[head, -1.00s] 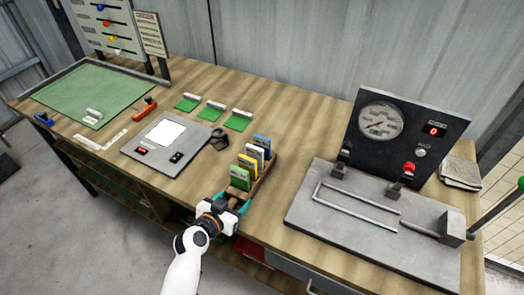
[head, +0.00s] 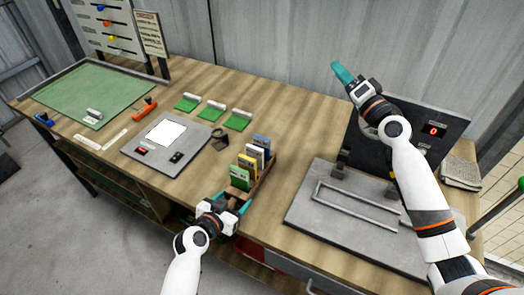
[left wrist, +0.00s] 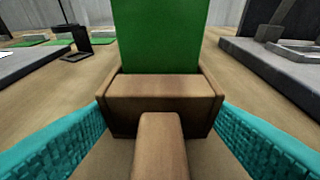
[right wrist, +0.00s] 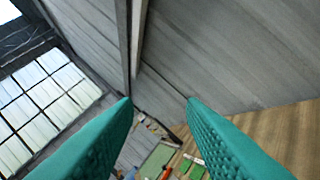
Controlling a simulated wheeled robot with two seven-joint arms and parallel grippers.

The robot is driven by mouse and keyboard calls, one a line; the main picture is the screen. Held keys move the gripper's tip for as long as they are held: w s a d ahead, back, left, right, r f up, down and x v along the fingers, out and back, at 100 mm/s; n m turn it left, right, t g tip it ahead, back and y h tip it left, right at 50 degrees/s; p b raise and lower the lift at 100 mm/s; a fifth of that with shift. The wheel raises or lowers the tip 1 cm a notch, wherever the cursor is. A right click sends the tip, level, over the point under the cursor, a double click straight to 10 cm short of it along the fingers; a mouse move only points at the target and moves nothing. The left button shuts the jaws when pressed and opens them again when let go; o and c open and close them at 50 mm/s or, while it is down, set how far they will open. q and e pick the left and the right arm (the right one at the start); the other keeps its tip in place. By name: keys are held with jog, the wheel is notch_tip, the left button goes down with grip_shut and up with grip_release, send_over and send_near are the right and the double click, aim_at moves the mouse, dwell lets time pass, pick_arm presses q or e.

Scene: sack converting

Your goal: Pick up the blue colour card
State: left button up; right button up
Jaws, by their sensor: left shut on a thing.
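The blue colour card (head: 262,142) stands upright at the back of a row of cards in a wooden card holder (head: 264,180). White, yellow and green cards (head: 239,177) stand in front of it. My left gripper (head: 232,205) is at the holder's near end. In the left wrist view its teal fingers lie either side of the wooden holder (left wrist: 160,88), shut on it; the green card (left wrist: 160,35) hides the blue one there. My right gripper (head: 343,74) is raised above the bench, right of the cards. Its fingers are apart and empty in the right wrist view (right wrist: 158,105).
A grey device with a white panel (head: 166,132) and a small dark stand (head: 219,139) lie left of the holder. The grey press-like machine (head: 340,205) with an upright panel stands to the right. Green-based holders (head: 212,110) lie behind. Bare bench shows behind the cards.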

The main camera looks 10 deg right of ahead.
jog(key=w+a+f+n+g+y, duration=0.25)
jog(key=a+f+n+g, duration=0.5)
jog(key=a, duration=0.45)
jog(key=n+g+h, duration=0.1)
jog(key=n+g, duration=0.5)
jog(key=g, duration=0.2)
send_over(260, 144)
jog(key=s+a, duration=0.2)
jog(key=s, duration=0.1)
notch_tip(260, 144, down, 7)
jog(key=shift+s+a+f, duration=0.1)
jog(key=shift+s+f, duration=0.05)
jog(key=shift+f, duration=0.05)
jog(key=shift+f+n+g+h, duration=0.1)
jog(key=shift+n+g+h, duration=0.35)
jog(key=shift+n+h, duration=0.35)
jog(key=w+d+r+n+g+h, duration=0.1)
jog(key=w+d+r+n+h, duration=0.1)
jog(key=d+h, duration=0.25)
jog(key=x, duration=0.6)
jog(key=shift+w+d+f, duration=0.2)
jog(key=shift+d+f, duration=0.05)
jog(key=shift+d, duration=0.1)
jog(key=x, duration=0.4)
jog(key=shift+s+a+r, duration=0.1)
jog(key=shift+s+a, duration=0.05)
jog(key=shift+a, duration=0.1)
jog(key=shift+a+f, duration=0.1)
jog(key=shift+f, duration=0.55)
